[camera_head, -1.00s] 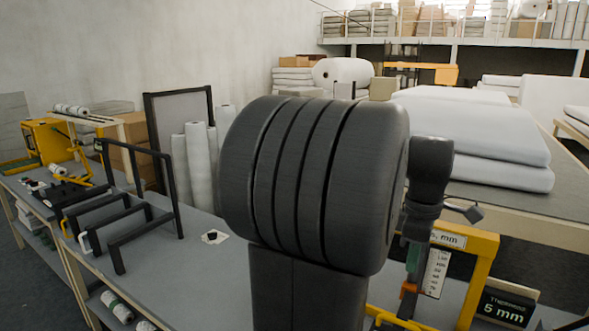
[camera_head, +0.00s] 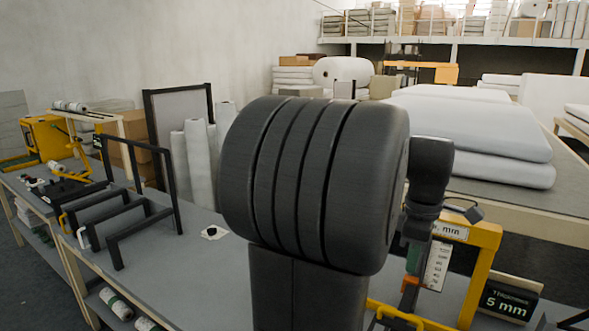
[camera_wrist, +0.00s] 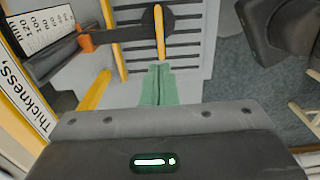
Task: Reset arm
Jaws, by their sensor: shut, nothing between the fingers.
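My gripper (camera_wrist: 157,85) shows in the wrist view as two green fingers pressed together, shut and empty. It hangs over a grey surface with dark slots, close to a yellow rod (camera_wrist: 159,32). In the head view my large dark arm fills the middle and hides part of the bench behind it. The gauge's yellow frame (camera_head: 487,262) stands right of my arm, near the wrist.
A white scale plate (camera_wrist: 40,30) and orange slider (camera_wrist: 87,42) are close left of my gripper. A black "5 mm" sign (camera_head: 509,302) stands right of the gauge. A black rack (camera_head: 120,212) stands on the left bench. Stacked white wadding (camera_head: 480,135) lies behind on the right.

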